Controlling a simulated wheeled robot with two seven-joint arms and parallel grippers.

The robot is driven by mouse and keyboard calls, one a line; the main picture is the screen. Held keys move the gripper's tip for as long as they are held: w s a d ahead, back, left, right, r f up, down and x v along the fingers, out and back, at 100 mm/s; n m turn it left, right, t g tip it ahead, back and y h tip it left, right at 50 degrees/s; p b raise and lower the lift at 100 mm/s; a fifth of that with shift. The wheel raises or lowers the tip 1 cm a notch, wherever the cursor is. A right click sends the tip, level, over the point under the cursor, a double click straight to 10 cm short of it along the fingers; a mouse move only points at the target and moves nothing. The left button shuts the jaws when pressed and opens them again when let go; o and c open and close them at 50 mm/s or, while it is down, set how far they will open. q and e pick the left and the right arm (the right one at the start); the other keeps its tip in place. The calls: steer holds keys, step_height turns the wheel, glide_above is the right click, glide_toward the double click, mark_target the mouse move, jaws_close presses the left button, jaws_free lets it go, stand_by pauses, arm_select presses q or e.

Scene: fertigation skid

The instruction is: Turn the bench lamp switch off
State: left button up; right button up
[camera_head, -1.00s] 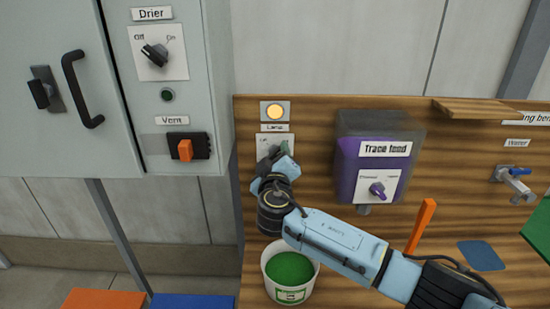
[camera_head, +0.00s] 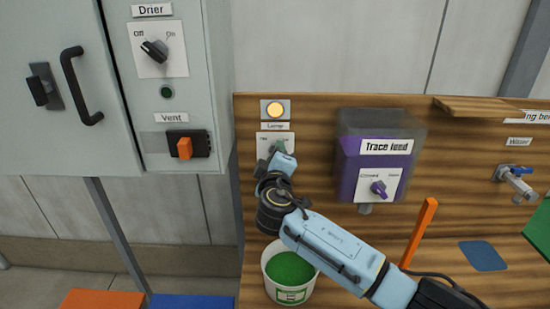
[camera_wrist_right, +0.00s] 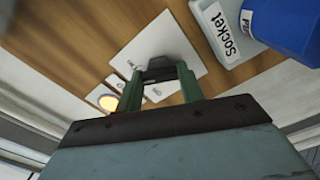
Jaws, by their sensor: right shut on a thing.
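The lamp switch plate (camera_head: 264,139) is white and sits on the wooden board under a lit yellow lamp (camera_head: 275,110). My right gripper (camera_head: 281,153) is at this plate and covers part of it. In the right wrist view, my right gripper's green fingers (camera_wrist_right: 160,84) stand on either side of the dark switch knob (camera_wrist_right: 160,71) and are shut on it. The white plate (camera_wrist_right: 183,48) lies behind, with the lit lamp (camera_wrist_right: 107,102) beside it. The knob's exact pointing direction is hard to tell. My left gripper is not in view.
A purple trace feed box (camera_head: 372,165) with its own knob is right of the lamp switch. A white bucket of green material (camera_head: 290,270) stands below my right wrist. The drier cabinet (camera_head: 220,80) is at the left. An orange bar (camera_head: 420,232) rises near my forearm.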

steer(key=n+p, duration=0.1)
steer(key=n, duration=0.2)
steer(key=n+p, duration=0.1)
steer(key=n, duration=0.2)
steer(key=shift+n, duration=0.3)
steer(key=n+p, duration=0.2)
steer(key=n, duration=0.2)
steer(key=shift+p, duration=0.3)
steer(key=shift+n+p, duration=0.7)
steer(key=shift+n, duration=1)
steer(key=o, duration=1)
steer(key=s, duration=1.3)
steer(key=shift+s+b, duration=0.2)
steer(key=shift+b, duration=0.1)
